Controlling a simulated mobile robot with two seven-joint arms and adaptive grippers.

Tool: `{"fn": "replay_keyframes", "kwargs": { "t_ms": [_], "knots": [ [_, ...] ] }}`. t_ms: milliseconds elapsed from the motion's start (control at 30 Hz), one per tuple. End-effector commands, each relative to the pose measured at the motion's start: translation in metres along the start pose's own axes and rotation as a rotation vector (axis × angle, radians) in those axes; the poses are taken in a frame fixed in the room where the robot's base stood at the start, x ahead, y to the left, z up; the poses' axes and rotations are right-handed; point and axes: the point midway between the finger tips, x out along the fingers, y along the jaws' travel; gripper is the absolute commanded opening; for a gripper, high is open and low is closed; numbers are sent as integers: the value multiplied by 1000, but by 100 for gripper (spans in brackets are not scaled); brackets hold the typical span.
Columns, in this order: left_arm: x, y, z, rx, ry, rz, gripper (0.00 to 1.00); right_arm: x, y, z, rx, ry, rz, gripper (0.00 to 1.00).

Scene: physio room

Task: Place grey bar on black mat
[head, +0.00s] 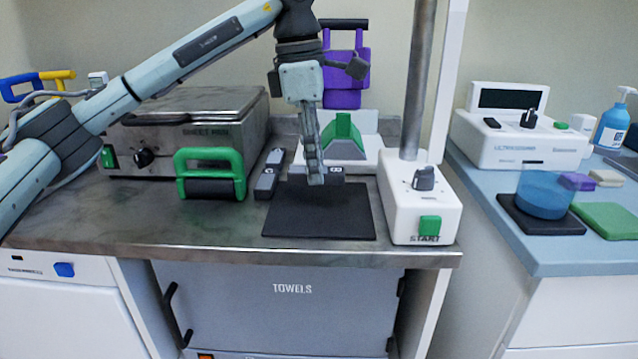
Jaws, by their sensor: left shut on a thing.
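My left gripper (316,180) reaches down from above and is shut on a small grey bar (336,174), which shows partly beside its fingertips. The bar is over or at the back edge of the black mat (318,215). I cannot tell whether it touches the mat; the fingers hide part of it. The mat lies flat on the metal counter and its front is bare. A similar grey bar (268,176) lies on the counter just left of the mat. My right gripper is not in view.
A green-handled roller (210,185) stands left of the mat, before a metal heater box (190,120). A white unit with a START button (420,208) and a metal post (418,80) stand close on the right. A green wedge (344,138) is behind.

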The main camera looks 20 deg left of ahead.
Motion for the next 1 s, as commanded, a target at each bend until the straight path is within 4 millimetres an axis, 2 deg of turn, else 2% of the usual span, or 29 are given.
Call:
{"fn": "replay_keyframes", "kwargs": {
  "t_ms": [167, 433, 833, 867, 1000],
  "knots": [
    [9, 3, 6, -1, 0, 0, 0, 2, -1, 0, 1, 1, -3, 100],
    [43, 3, 1, -1, 0, -1, 0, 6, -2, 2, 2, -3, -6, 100],
    [49, 3, 1, 0, -1, 1, 0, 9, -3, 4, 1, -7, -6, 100],
    [48, 3, 1, 0, -1, 1, 30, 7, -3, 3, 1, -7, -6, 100],
    [48, 3, 1, 0, 0, 1, 47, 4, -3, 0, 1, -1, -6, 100]
  ]
}}
